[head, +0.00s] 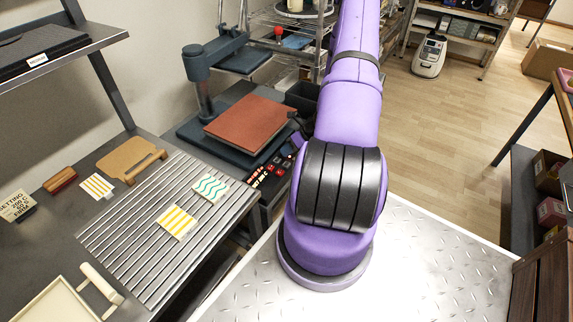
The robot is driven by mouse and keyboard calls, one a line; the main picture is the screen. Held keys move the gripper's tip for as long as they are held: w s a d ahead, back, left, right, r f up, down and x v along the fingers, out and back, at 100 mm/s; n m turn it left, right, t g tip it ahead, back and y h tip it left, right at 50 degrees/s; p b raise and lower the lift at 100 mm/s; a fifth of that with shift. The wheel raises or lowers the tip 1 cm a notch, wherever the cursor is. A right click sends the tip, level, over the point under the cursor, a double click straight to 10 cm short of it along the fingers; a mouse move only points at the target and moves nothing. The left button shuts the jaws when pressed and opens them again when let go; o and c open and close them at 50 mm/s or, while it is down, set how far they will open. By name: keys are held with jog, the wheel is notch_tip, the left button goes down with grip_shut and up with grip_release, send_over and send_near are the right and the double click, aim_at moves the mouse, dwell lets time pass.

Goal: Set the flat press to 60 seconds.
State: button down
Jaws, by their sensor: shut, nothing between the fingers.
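The flat press (194,68) is dark blue-grey and stands on the bench left of my arm. Its upper plate (243,60) is swung up and back, clear of the red-brown pad (250,124) on the lower bed. A dark control panel (268,175) with red displays and small buttons sits at the press's front right corner. The digits are too small to read. My gripper (298,128) shows only as a small dark part beside the panel's far end, shut and empty. My purple arm hides most of it, and I cannot tell whether it touches the panel.
A slatted metal rack (150,232) holds patterned sheets in front of the press. A setting card (16,206) stands at the left, its text partly legible. A wooden board (131,160), a roller (101,284) and a cream tray (55,303) lie nearby. Open floor is at right.

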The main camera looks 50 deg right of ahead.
jog(key=shift+r, duration=1.35)
dwell(0.8)
